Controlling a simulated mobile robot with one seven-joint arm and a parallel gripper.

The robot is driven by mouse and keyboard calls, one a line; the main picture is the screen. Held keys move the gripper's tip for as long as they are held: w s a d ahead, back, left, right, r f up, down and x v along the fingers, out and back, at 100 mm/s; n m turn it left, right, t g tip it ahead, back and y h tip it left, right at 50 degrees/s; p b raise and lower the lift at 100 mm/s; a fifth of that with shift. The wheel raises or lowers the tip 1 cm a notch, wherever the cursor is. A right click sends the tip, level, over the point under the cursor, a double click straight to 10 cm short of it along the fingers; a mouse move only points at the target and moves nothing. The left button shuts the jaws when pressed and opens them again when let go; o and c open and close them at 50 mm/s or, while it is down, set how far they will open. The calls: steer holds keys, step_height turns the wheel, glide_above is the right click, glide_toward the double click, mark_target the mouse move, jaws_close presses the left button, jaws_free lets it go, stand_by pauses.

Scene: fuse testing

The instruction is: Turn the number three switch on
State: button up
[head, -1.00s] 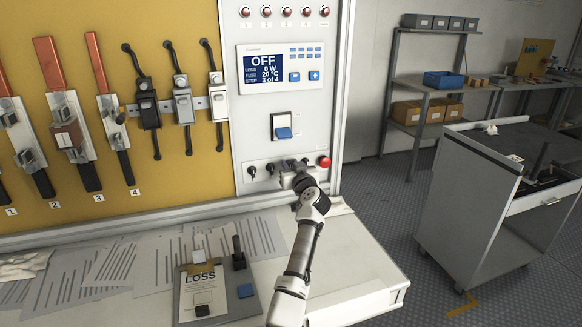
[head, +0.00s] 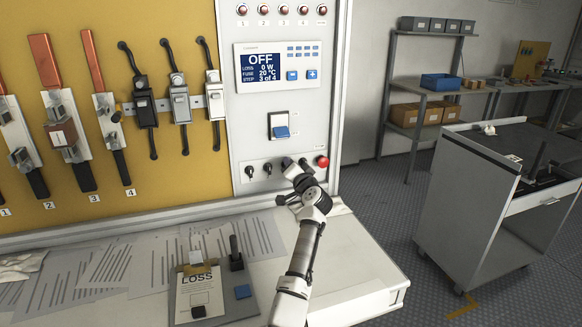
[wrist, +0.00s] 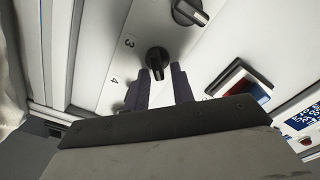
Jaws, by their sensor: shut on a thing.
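The number three switch is a black rotary knob (wrist: 157,56) beside the printed "3" in the wrist view. My gripper (wrist: 160,76) is shut on this knob, with one dark finger on each side of it. In the head view my gripper (head: 293,168) is at the row of knobs low on the grey panel and hides part of that row. Another black knob (wrist: 188,12) shows beyond it in the wrist view. The knob by the "4" is hidden behind a finger. The panel display (head: 262,67) reads OFF, 0 W, 20 °C, step 3 of 4.
A red button (head: 322,161) sits just right of the knobs. A blue-handled rocker switch (head: 281,131) is above them. The bench (head: 345,262) below holds papers and a clipboard marked LOSS (head: 198,290). A grey cart (head: 465,205) stands at right.

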steer(key=shift+f+m, duration=0.15)
steer(key=shift+m, duration=1.05)
steer(key=shift+d, duration=0.1)
steer(key=o, duration=0.7)
steer(key=shift+c, duration=0.2)
steer(key=shift+s, duration=0.1)
steer(key=b+v, duration=0.2)
steer(key=v, duration=1.1)
steer(key=shift+s, duration=0.3)
steer(key=shift+d, duration=0.1)
